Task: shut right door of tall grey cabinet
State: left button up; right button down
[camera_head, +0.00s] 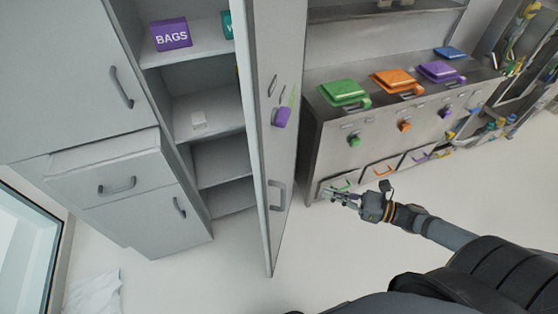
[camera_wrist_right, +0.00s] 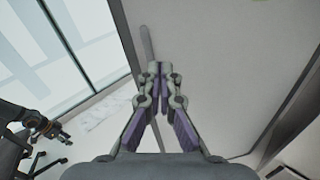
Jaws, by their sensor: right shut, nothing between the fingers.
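The tall grey cabinet (camera_head: 174,65) stands at the left with its shelves in view.
A purple BAGS box (camera_head: 171,34) sits on the upper shelf. A grey bin counter (camera_head: 325,130) with green, orange and purple lids stands right of the door. A window (camera_head: 25,240) is at the left. Floor (camera_head: 330,245) between door and arm is clear.

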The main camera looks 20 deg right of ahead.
jog(key=s+a+r+n+g+y, duration=0.2)
jog(key=a+r+n, duration=0.1)
jog(key=r+n, duration=0.1)
jog(key=b, duration=0.9)
send_near(266, 183)
jog(key=x, duration=0.3)
jog(key=shift+w+a+r+t, duration=0.15)
jog(key=shift+a, duration=0.3)
jog(key=shift+w+a+r+t, duration=0.1)
jog(key=shift+w+a+t, duration=0.1)
jog(key=shift+a, duration=0.3)
jog(key=shift+w+a+r, duration=0.15)
jog(key=shift+a+r, duration=0.05)
jog(key=shift+a, duration=0.1)
pick_arm(q)
notch_tip(266, 183, down, 8)
jog(key=shift+r+p, duration=0.25)
jog(key=shift+p, duration=0.05)
pick_arm(e)
jog(key=shift+w+a+f, duration=0.1)
jog(key=shift+w+a, duration=0.25)
jog(key=shift+a, duration=0.2)
